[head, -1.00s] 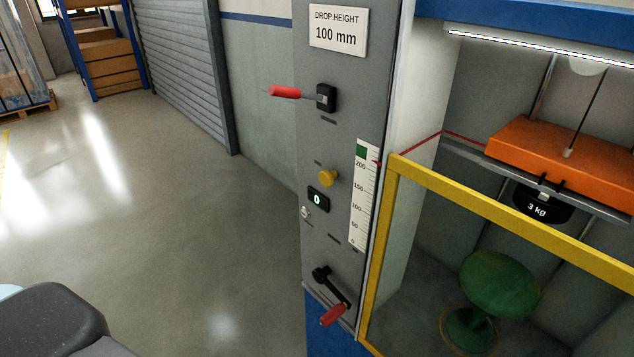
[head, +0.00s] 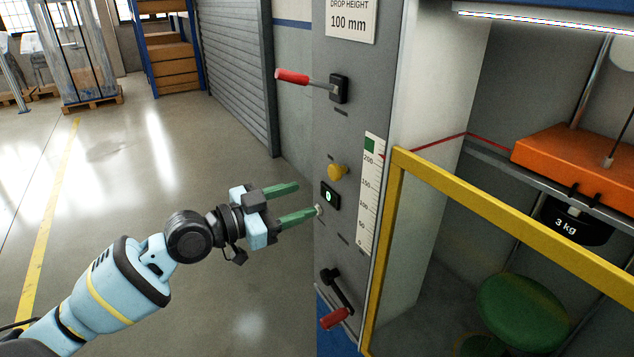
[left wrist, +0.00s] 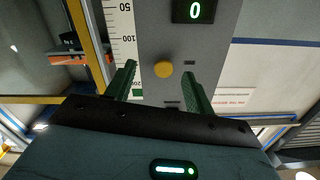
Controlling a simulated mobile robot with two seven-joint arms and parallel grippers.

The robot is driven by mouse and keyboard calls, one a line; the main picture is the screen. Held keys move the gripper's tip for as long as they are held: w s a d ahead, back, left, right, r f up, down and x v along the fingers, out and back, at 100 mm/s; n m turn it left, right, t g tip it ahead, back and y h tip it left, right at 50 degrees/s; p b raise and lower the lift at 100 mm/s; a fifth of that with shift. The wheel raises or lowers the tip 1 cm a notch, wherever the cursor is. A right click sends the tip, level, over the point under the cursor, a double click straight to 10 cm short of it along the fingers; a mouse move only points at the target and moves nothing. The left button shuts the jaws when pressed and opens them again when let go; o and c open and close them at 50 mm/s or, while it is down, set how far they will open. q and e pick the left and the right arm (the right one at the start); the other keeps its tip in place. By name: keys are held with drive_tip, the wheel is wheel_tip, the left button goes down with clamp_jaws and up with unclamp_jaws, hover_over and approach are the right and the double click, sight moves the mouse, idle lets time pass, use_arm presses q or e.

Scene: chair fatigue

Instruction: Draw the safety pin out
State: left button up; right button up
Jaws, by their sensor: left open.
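A round yellow knob (head: 338,172), which looks like the head of the safety pin, sticks out of the grey control panel (head: 350,120). In the left wrist view the yellow knob (left wrist: 163,69) appears between my two green fingers. My left gripper (head: 307,199) is open and empty, to the left of the panel and a little lower than the knob in the head view. The left wrist view also shows the left gripper (left wrist: 163,82) spread apart. The fingers do not touch the knob. Its shaft is hidden. My right gripper is not in view.
A red-handled lever (head: 293,76) projects above the knob and a red-handled crank (head: 335,316) below. A counter showing 0 (head: 329,196) sits just under the knob. Floor at left is open.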

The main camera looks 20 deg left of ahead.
sight(332, 174)
use_arm(q)
drive_tip(key=w+d+r, duration=0.1)
drive_tip(key=w+d+r+p, duration=0.1)
drive_tip(key=w, duration=0.1)
drive_tip(key=w+d+r, duration=0.1)
drive_tip(key=w, duration=0.1)
drive_tip(key=shift+w+d, duration=0.1)
drive_tip(key=shift+w, duration=0.15)
drive_tip(key=shift+w+d, duration=0.35)
drive_tip(key=shift+w, duration=0.1)
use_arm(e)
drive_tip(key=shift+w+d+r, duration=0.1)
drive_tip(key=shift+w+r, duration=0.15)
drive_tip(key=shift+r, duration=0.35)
use_arm(q)
drive_tip(key=shift+c, duration=0.5)
drive_tip(key=shift+f, duration=0.1)
clamp_jaws()
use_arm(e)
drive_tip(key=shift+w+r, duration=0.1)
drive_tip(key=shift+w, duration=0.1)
